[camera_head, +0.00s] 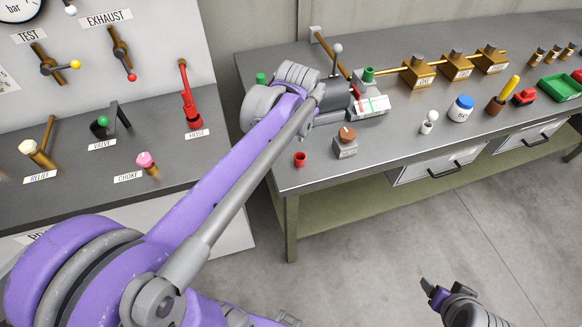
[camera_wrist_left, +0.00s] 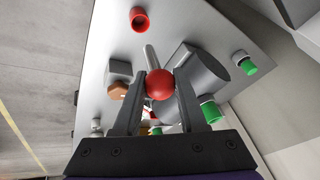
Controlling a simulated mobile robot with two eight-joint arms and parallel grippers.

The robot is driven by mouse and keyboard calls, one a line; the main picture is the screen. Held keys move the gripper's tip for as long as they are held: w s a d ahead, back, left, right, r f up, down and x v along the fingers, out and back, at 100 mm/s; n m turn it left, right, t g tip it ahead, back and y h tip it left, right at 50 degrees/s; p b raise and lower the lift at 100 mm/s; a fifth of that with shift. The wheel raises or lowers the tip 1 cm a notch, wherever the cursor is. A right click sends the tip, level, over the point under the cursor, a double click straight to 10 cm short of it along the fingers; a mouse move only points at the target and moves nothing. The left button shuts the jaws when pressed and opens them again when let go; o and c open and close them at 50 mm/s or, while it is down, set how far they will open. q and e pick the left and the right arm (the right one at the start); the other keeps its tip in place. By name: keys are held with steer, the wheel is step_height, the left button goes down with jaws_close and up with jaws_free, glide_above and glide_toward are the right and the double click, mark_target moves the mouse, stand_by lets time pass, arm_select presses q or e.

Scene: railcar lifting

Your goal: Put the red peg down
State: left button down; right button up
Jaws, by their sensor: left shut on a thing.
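The red peg (camera_wrist_left: 160,86) shows in the left wrist view as a round red head between the two dark fingers of my left gripper (camera_wrist_left: 158,78). The gripper is shut on it. A grey shaft seems to run from the head toward the bench; its lower end is hard to make out. In the head view my left arm reaches over the bench and largely hides the gripper and peg. A red cup-like socket (camera_wrist_left: 139,19) stands apart from the peg; it also shows near the bench's front edge (camera_head: 299,159). My right gripper (camera_head: 433,291) hangs over the floor, away from the bench.
A block with a brown knob (camera_head: 346,136) stands near the bench's front edge. Green-topped cylinders (camera_wrist_left: 211,111) stand close to my left gripper. Brass blocks (camera_head: 419,75), a blue-lidded jar (camera_head: 461,108) and a green tray (camera_head: 562,87) stand farther right. Some bench top is bare in front.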

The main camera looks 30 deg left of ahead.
mark_target(301, 134)
arm_select(q)
step_height(301, 134, down, 6)
steer(key=shift+w+r, duration=0.1)
steer(key=shift+r, duration=0.15)
steer(key=shift+f+b, duration=0.3)
steer(key=shift+f, duration=2)
steer(key=shift+f, duration=0.15)
steer(key=c, duration=0.9)
jaws_free()
steer(key=shift+f, duration=0.1)
steer(key=o, duration=0.4)
steer(key=shift+o, duration=0.2)
steer(key=shift+r, duration=0.25)
steer(key=p+v, duration=0.1)
steer(key=v, duration=1)
steer(key=s+d+f+h, duration=0.1)
steer(key=s+d+f, duration=0.2)
steer(key=s, duration=0.4)
steer(key=s+d+f+n+t+h, duration=0.1)
steer(key=s+d+f, duration=0.3)
steer(key=s, duration=0.3)
steer(key=shift+s+d, duration=0.15)
steer(key=shift+d, duration=0.55)
